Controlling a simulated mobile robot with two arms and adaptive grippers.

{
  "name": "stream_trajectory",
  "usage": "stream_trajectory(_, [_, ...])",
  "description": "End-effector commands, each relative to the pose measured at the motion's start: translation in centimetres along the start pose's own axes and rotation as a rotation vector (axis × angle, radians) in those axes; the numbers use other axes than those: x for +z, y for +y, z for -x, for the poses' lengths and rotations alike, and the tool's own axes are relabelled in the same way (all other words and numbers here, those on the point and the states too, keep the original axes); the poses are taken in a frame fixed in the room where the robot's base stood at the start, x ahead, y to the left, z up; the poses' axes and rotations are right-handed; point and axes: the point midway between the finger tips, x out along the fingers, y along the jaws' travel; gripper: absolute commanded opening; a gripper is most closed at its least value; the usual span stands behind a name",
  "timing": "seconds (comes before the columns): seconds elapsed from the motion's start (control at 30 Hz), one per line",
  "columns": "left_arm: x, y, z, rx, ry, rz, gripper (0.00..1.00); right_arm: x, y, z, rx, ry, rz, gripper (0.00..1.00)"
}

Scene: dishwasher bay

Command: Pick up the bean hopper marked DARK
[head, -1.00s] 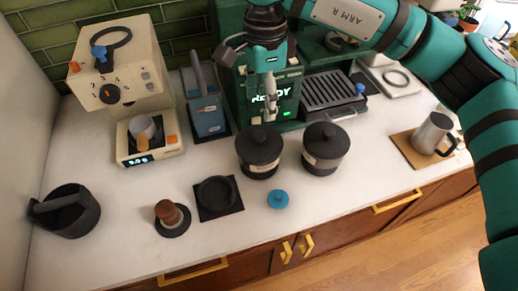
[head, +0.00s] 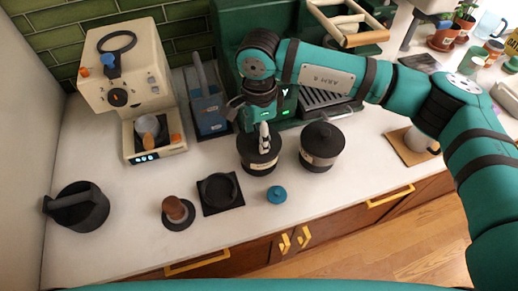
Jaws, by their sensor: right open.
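Two black lidded hoppers with pale labels stand side by side on the white counter in the head view: the left hopper (head: 259,161) and the right hopper (head: 321,154). The writing on both labels is too small to read, so I cannot tell which is marked DARK. My right gripper (head: 264,140) is open and points down at the lid of the left hopper. Its fingers hide the lid's knob; I cannot tell whether they touch it. My left gripper is not in view.
In front are a black knock bin (head: 78,208), tamper (head: 176,211), black square mat (head: 234,205) and small blue knob (head: 277,194). A green machine (head: 226,48) stands behind the hoppers.

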Motion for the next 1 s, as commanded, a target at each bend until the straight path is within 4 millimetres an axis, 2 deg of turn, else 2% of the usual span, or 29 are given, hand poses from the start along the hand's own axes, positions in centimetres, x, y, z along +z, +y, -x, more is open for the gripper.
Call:
stream_trajectory(0.07, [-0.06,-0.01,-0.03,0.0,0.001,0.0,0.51,-0.02,-0.01,0.0,0.0,0.0,0.0,0.51])
stream_trajectory(0.47, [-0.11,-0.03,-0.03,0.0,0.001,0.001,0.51,-0.01,-0.02,0.06,0.0,0.0,-0.001,0.0])
stream_trajectory(1.0, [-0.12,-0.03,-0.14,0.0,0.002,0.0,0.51,0.01,-0.09,0.3,-0.003,-0.001,-0.001,0.0])
